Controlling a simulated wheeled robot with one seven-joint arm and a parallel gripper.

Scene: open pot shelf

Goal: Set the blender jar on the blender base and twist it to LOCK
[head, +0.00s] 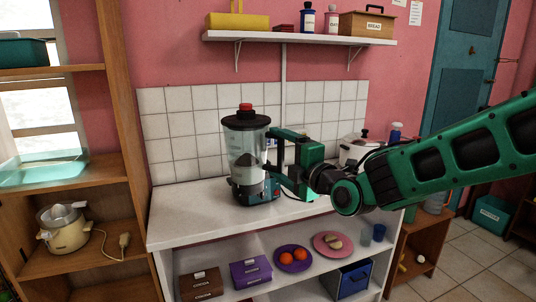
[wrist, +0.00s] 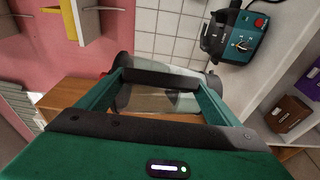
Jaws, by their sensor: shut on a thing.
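The blender jar (head: 242,150) is clear, with a dark lid and red cap, and looks upright. My gripper (head: 275,152) comes from the right and is shut on the jar's right side. The teal blender base (head: 264,194), with a red button, is on the white counter behind the jar's lower end. In the wrist view my gripper (wrist: 160,95) has the clear jar (wrist: 155,100) between its fingers. There the base (wrist: 232,40) shows to the upper right, off to one side of the jar. The jar's lower end overlaps the base in the head view, so I cannot tell whether they touch.
The white counter (head: 185,215) is clear to the left. A white pot (head: 355,150) stands at the back right. A wall shelf (head: 300,38) with jars and boxes hangs above. A wooden shelf with a juicer (head: 64,230) stands at the left. Boxes and plates fill the lower shelf.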

